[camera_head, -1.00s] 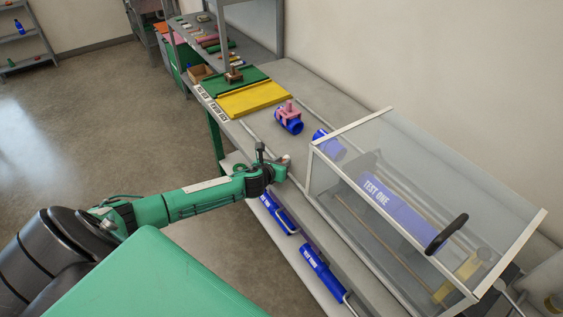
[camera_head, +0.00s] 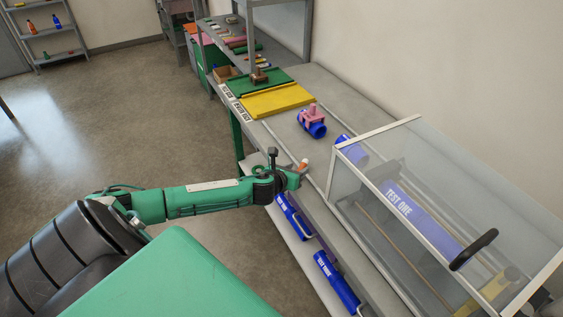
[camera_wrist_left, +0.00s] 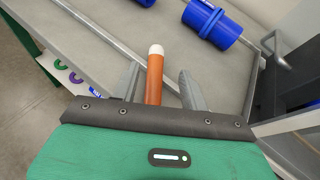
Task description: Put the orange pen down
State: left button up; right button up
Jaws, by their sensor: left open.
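The orange pen (camera_wrist_left: 155,78) has a white tip and shows between the two grey fingers of my left gripper (camera_wrist_left: 158,88) in the left wrist view. The fingers are open, with a gap on the pen's right side; its left side is close to the other finger. The pen's lower end is hidden by the gripper body. In the head view my left gripper (camera_head: 296,176) is at the front edge of the grey bench, and the pen (camera_head: 304,163) shows as a small orange and white spot at its tip. My right gripper is not in view.
A clear-walled box (camera_head: 440,200) with a blue TEST ONE pipe stands to the right on the bench. A blue pipe with a pink clamp (camera_head: 312,122) lies behind the gripper. Yellow (camera_head: 277,99) and green trays lie farther back. Blue cylinders (camera_head: 335,280) lie on the lower shelf.

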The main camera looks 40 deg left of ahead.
pick_arm(q)
jog(key=b+v, duration=0.1)
jog(key=v, duration=0.8)
jog(key=shift+s, duration=0.2)
jog(key=shift+r, duration=0.1)
